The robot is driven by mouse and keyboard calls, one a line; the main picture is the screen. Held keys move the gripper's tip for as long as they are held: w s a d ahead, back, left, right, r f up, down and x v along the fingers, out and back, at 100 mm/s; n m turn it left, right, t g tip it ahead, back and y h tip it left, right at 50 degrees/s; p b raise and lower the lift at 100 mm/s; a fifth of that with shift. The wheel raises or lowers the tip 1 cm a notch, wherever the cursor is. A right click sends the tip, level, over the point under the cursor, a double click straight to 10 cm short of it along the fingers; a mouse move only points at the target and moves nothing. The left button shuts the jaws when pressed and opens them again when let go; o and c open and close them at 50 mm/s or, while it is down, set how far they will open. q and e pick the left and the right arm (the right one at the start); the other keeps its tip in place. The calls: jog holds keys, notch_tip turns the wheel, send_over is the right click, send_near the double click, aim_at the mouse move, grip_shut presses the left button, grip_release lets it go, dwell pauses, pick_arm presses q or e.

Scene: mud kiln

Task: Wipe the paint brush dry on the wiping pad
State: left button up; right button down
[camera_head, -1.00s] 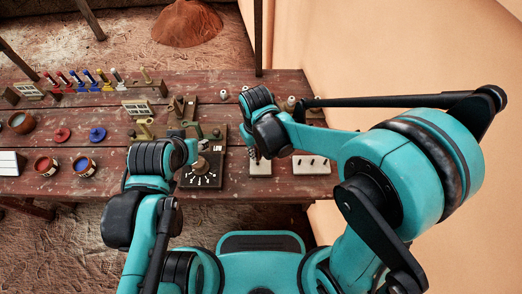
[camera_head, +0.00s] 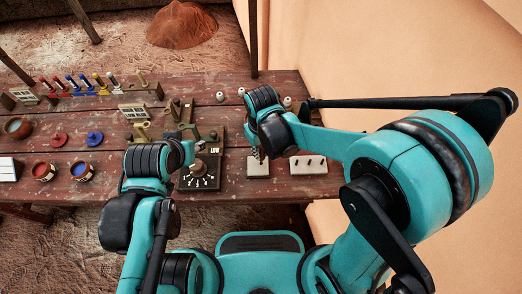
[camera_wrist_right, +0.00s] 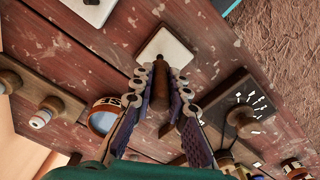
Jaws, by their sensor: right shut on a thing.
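My right gripper (camera_wrist_right: 164,84) is shut on the paint brush (camera_wrist_right: 173,105). The brush is a slim brown thing between the fingers in the right wrist view, its end toward the wiping pad (camera_wrist_right: 165,48). This white square pad also lies near the table's front edge in the head view (camera_head: 258,170), just below the right gripper (camera_head: 257,153). I cannot tell whether the brush touches it. My left gripper (camera_head: 188,154) is beside the dial box; its fingers are too hidden to judge.
The dial box (camera_head: 199,174) stands left of the pad, and a white block with dark slots (camera_head: 308,164) lies right of it. Paint pots (camera_head: 82,171), coloured discs (camera_head: 95,138) and a rack of coloured handles (camera_head: 90,86) fill the left table.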

jog(key=shift+r+p, duration=2.25)
jog(key=shift+r, duration=0.9)
jog(key=shift+d+f, duration=0.1)
jog(key=shift+f, duration=0.05)
